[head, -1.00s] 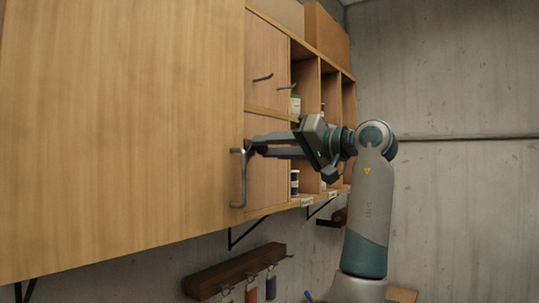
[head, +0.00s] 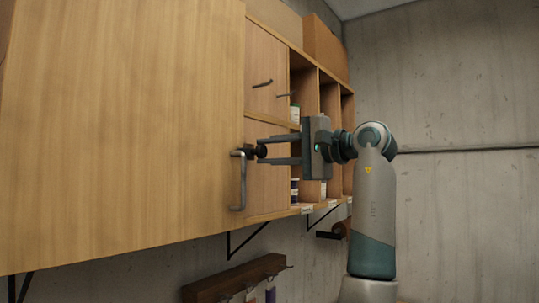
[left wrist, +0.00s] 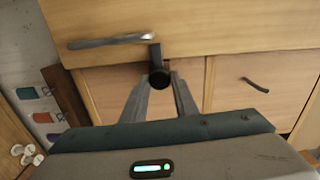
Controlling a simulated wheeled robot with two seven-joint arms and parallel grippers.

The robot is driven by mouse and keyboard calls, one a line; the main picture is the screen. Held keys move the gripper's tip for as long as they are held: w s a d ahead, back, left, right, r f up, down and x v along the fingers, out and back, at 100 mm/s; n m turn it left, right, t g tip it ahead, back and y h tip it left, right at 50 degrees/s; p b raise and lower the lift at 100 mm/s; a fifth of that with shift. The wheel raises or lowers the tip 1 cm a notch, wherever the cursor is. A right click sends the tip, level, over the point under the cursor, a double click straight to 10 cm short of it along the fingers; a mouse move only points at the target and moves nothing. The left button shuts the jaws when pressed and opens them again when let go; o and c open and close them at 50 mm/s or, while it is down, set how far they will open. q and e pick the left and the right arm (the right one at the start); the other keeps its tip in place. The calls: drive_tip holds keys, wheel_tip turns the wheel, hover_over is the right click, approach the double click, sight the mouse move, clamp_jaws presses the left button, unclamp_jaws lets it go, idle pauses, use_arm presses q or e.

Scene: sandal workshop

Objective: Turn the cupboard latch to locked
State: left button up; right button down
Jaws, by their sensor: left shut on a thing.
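The cupboard door (head: 120,130) is a large wooden panel at the left in the head view, with a grey bar handle (head: 242,185) near its right edge. The dark latch (head: 261,151) is at that edge beside the handle's top. My left gripper (head: 264,150) is shut on the latch's round end. In the left wrist view the latch (left wrist: 158,78) sits between the two fingertips (left wrist: 160,82), and its short arm reaches across the door's edge. The handle (left wrist: 110,41) lies to its left there. The fingers partly hide the latch. My right gripper is not in view.
Open shelves (head: 330,100) with small jars (head: 294,190) stand behind my gripper. Smaller drawer or door fronts with thin handles (head: 262,84) sit beside the door. A dark wooden hook rail (head: 235,278) hangs below.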

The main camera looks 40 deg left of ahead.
use_arm(q)
drive_tip(key=shift+m, duration=0.4)
drive_tip(key=o, duration=1)
drive_tip(key=shift+w, duration=0.1)
drive_tip(key=shift+d+f+b, duration=0.1)
drive_tip(key=shift+d+b, duration=0.3)
drive_tip(key=shift+d, duration=0.15)
drive_tip(key=d+b, duration=0.1)
drive_tip(key=d, duration=0.4)
drive_tip(key=w+d+b, duration=0.1)
drive_tip(key=d+b, duration=0.1)
drive_tip(key=d, duration=0.4)
drive_tip(key=w+d+b, duration=0.1)
drive_tip(key=d, duration=0.4)
drive_tip(key=shift+d, duration=0.15)
